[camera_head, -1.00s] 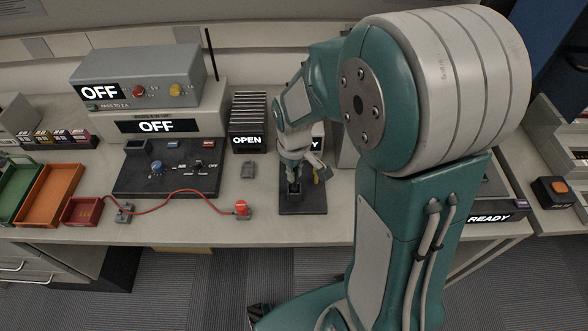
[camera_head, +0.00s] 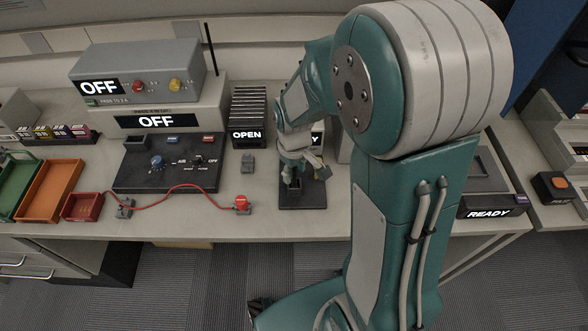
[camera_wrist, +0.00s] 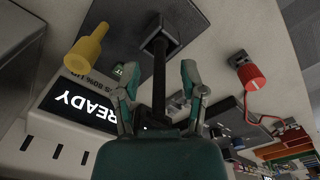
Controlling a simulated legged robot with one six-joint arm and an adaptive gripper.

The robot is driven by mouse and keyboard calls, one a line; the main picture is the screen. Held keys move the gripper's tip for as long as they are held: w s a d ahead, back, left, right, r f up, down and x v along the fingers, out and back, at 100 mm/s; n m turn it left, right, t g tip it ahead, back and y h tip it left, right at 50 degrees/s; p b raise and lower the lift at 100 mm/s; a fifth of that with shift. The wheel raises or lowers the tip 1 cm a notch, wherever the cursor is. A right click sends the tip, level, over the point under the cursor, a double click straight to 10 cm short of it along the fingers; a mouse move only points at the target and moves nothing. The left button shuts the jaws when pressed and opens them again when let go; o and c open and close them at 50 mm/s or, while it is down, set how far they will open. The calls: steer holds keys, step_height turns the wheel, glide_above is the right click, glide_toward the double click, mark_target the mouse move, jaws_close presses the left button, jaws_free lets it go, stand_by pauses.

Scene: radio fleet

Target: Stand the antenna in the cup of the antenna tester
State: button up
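The antenna tester's dark pad (camera_head: 314,197) lies near the bench's front edge, with a small black square cup (camera_head: 294,188) on it. In the wrist view the cup (camera_wrist: 161,40) is at the top middle. A black rod, the antenna (camera_wrist: 159,82), runs from the cup towards the camera and looks upright in it. My gripper (camera_wrist: 160,72) is open, one finger on each side of the rod, with a gap on both sides. In the head view my gripper (camera_head: 292,165) is above the cup and hides most of the rod.
A lit READY display (camera_wrist: 82,108) and a yellow knobbed part (camera_wrist: 85,48) are close by my left finger. A red-capped plug (camera_head: 241,202) with a red cable is left of the pad. A rack marked OPEN (camera_head: 248,118) stands behind. A READY tray (camera_head: 487,208) is at right.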

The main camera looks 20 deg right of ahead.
steer(key=shift+r, duration=0.1)
step_height(320, 180, up, 12)
steer(key=shift+a+f, duration=0.1)
steer(key=shift+f, duration=0.05)
stand_by(0.4)
stand_by(0.4)
